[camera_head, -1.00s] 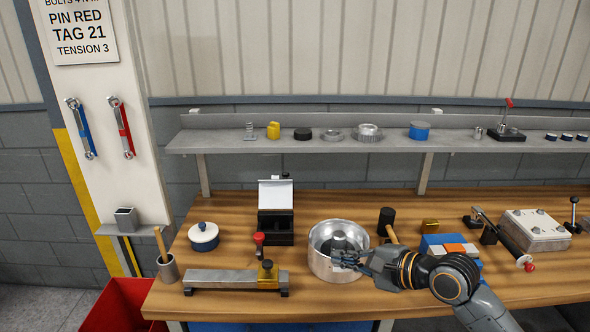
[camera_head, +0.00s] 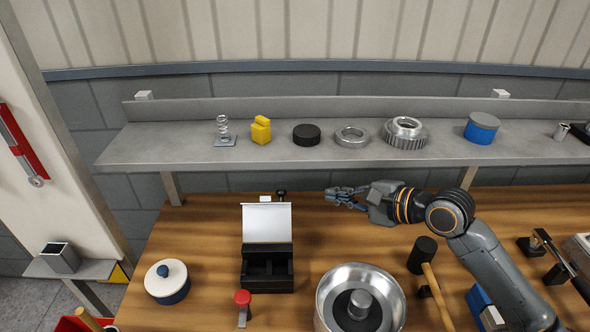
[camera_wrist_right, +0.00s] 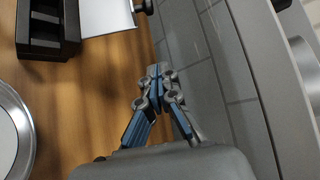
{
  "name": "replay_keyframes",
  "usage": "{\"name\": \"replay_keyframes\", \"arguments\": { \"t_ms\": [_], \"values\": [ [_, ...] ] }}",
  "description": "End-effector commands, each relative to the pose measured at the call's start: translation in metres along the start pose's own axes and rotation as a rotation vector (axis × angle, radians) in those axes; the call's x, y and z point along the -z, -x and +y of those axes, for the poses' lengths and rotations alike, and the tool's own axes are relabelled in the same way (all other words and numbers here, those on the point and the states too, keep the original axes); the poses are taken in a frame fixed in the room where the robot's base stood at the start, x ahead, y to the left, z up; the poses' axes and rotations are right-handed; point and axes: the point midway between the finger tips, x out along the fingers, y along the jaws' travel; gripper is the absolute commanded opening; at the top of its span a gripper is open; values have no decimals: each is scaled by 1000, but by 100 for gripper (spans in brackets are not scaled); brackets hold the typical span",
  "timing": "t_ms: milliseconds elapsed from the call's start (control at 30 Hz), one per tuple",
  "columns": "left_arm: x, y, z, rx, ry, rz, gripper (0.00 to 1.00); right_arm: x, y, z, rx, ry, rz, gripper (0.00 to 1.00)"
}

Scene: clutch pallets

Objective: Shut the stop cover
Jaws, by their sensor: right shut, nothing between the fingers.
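A black box (camera_head: 267,282) stands on the wooden bench with its pale hinged cover (camera_head: 267,222) raised, so its dark compartments show. I take this raised lid as the stop cover. A small black knob (camera_head: 281,194) shows behind its top edge. My right gripper (camera_head: 332,194) is shut and empty, to the right of the raised cover and apart from it, near the back of the bench. The right wrist view shows the closed fingertips (camera_wrist_right: 157,72), with the box (camera_wrist_right: 45,30) and part of the cover (camera_wrist_right: 105,15) at upper left. My left gripper is out of view.
A round metal bowl (camera_head: 332,290) stands in front of the gripper, with a mallet (camera_head: 422,256) to its right. A white-lidded pot (camera_head: 167,281) is left of the box. A red-knobbed part (camera_head: 242,298) stands before it. A grey shelf (camera_head: 190,150) runs above the bench.

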Motion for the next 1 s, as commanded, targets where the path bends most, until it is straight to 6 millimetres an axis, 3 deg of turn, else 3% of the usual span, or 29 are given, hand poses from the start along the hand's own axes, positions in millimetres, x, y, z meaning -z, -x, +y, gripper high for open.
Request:
{"name": "replay_keyframes", "arguments": {
  "t_ms": [100,300,500,667,833,1000],
  "values": [
    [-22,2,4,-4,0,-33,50,-1,-3,0,0,-1,-2,0],
    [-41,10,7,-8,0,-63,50,-2,-30,-2,-1,-3,-3,0],
    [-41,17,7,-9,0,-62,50,-2,-72,-2,-1,-3,-2,0],
    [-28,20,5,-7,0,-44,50,-2,-101,-1,-1,-2,-2,0],
    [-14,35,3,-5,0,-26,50,-25,-91,-2,-1,1,-2,0],
    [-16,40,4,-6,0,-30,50,-36,-87,-1,0,2,1,0]
  ]
}}
